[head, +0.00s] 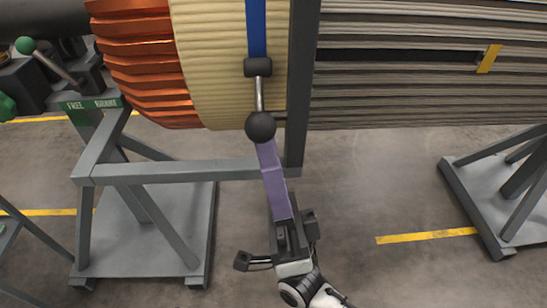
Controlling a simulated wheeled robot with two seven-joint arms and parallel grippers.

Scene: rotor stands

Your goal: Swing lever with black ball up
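The lever with the black ball (260,126) hangs at the front of the cream-wrapped rotor section, in the upper middle of the head view. Its metal rod (259,92) runs down from a black block (257,67) on a blue strap (256,28), so the ball end points down. A flat purple bar (273,180) runs from just below the ball to my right gripper (283,212); I cannot tell if it touches the ball or is held. The gripper's finger spacing is unclear. My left gripper is not in view.
A grey stand (180,172) with a post carries the rotor left of my gripper. Another lever with a green ball (25,45) is at the far left. A second grey stand (500,190) is at right. The floor (380,190) between the stands is clear.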

